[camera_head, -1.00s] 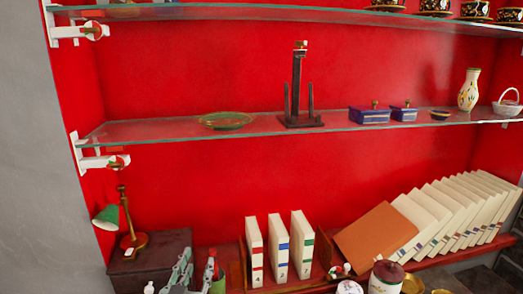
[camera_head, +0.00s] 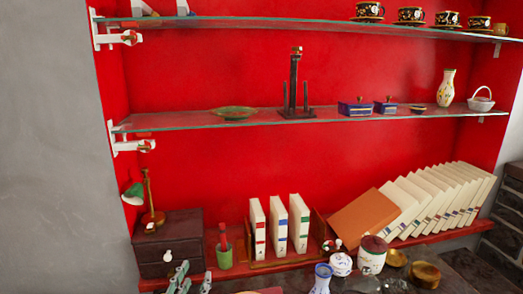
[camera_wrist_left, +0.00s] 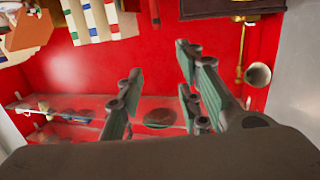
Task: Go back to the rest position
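My left gripper (camera_head: 180,280) is at the bottom edge of the head view, in front of the dark box and left of the green cup. In the left wrist view its two green-padded fingers (camera_wrist_left: 158,95) are apart, with nothing between them. My right gripper is in neither view. A white lidded pot (camera_head: 341,264) and a white jar with a dark red lid (camera_head: 372,256) stand low at the right. A blue and white vase (camera_head: 321,281) is beside them.
A dark box (camera_head: 180,228) bears a green lamp (camera_head: 134,193). A green cup (camera_head: 224,257) stands right of it. White books (camera_head: 280,228) stand on the red lower shelf. A glass shelf (camera_head: 180,124) above bears a plate (camera_head: 233,113) and a dark stand (camera_head: 296,90).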

